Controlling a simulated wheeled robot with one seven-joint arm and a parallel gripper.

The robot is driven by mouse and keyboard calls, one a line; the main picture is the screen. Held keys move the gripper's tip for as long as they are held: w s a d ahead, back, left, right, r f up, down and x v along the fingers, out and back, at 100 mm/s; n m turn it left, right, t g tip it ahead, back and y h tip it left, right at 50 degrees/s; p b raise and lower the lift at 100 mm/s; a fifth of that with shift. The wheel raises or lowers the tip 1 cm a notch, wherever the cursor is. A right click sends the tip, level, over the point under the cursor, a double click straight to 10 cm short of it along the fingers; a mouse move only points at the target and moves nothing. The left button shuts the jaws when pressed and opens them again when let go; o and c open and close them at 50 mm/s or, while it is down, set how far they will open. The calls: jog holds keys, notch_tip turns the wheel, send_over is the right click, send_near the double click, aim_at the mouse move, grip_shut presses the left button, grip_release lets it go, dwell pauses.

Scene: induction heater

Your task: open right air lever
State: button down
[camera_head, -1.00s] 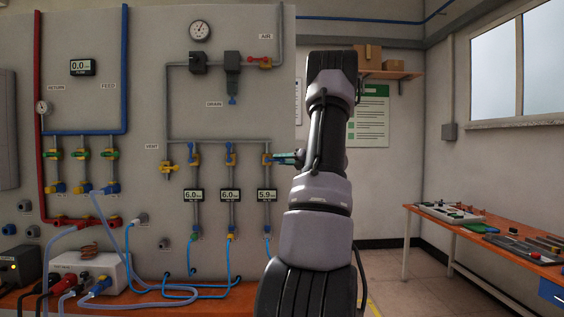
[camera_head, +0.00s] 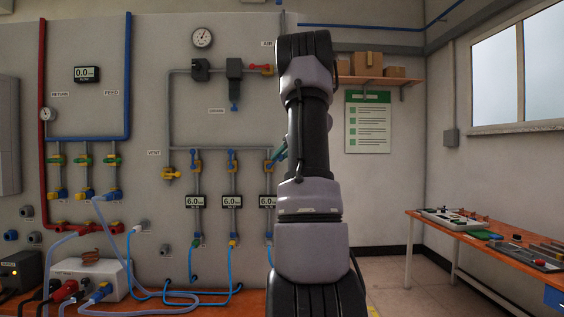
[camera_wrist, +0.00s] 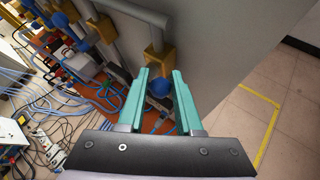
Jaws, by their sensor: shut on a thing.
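The right air valve (camera_head: 268,165) is a yellow body on the rightmost of three air lines, partly hidden by my arm in the head view. It also shows in the wrist view (camera_wrist: 158,62). Its blue lever (camera_wrist: 160,87) is seen nearly end-on, between the two teal fingers. My gripper (camera_wrist: 160,76) is shut on this lever; its teal fingertips (camera_head: 280,153) barely show beside my arm in the head view. The lever's exact angle cannot be told. The left and middle air valves (camera_head: 197,163) (camera_head: 231,163) have blue levers.
Pressure displays (camera_head: 232,202) sit below the valves. Blue hoses (camera_head: 200,283) run down to the orange bench (camera_head: 245,300). The panel's right edge lies close beside my gripper, with open floor (camera_wrist: 245,120) beyond. A workbench (camera_head: 480,237) stands far right.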

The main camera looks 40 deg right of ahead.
jog(key=a+n+g+h, duration=0.1)
jog(key=w+a+r+n+g+h, duration=0.1)
jog(key=shift+w+g+h, duration=0.15)
jog(key=shift+g+h, duration=0.25)
jog(key=shift+w+a+r+n+g+h, duration=0.15)
jog(key=shift+w+a+n+g+h, duration=0.3)
jog(key=shift+a+g+h, duration=0.3)
jog(key=shift+w+a+n+g+h, duration=0.15)
jog(key=shift+n+g+h, duration=0.2)
jog(key=shift+h, duration=0.4)
jog(key=c, duration=0.6)
grip_release()
jog(key=shift+r, duration=0.1)
